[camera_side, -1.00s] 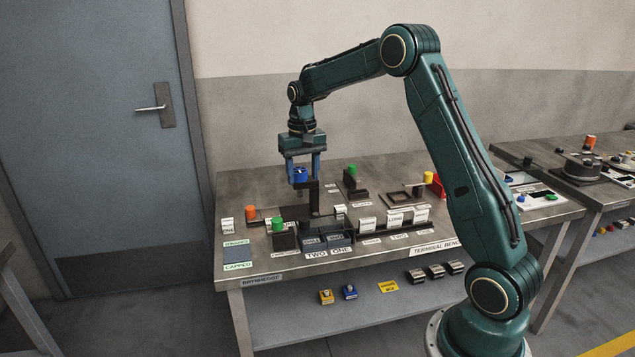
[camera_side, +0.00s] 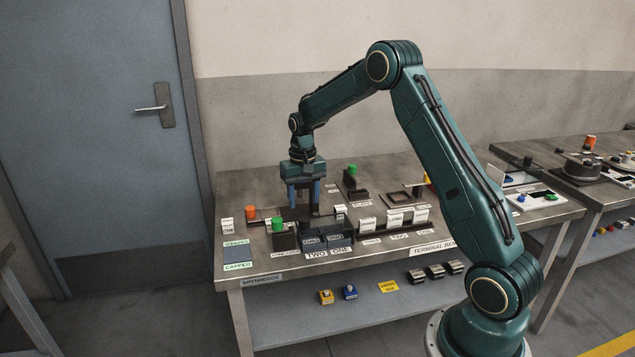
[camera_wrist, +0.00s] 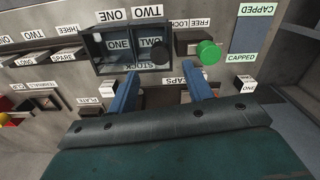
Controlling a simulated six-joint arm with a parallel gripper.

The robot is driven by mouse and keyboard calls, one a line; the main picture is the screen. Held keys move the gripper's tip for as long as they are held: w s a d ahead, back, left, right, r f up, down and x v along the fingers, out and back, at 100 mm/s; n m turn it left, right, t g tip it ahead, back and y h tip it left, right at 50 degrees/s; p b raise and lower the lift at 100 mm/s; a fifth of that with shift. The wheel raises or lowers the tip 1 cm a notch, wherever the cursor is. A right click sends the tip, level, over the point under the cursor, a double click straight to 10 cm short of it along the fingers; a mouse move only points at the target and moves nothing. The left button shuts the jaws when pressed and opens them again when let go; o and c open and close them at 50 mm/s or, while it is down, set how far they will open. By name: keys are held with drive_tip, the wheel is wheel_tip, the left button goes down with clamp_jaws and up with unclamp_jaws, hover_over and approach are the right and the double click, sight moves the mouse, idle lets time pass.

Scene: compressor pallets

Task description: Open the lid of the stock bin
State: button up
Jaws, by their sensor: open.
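The stock bin (camera_side: 328,240) is a dark box in the middle of the bench, with cards marked ONE and TWO. The wrist view shows the bin (camera_wrist: 97,60) at top centre, with a STOCK label and a dark round knob (camera_wrist: 160,53) near one end. I cannot tell for sure whether its lid is open or shut. My gripper (camera_side: 304,205) points down, low over the bench just behind the bin. Its two blue fingers are apart beside the bin in the wrist view (camera_wrist: 160,74). What lies between them lower down is hidden by the gripper body.
A green-knobbed block (camera_side: 278,226) stands left of the bin, and an orange cylinder (camera_side: 250,212) further left. White labelled cards (camera_side: 393,216) stand in a rack to the right. Another green-topped post (camera_side: 351,171) is behind. The bench's front left is flatter, with a CAPPED pad (camera_side: 237,254).

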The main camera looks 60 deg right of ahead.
sight(304, 219)
drive_tip(key=shift+f, duration=3.45)
clamp_jaws()
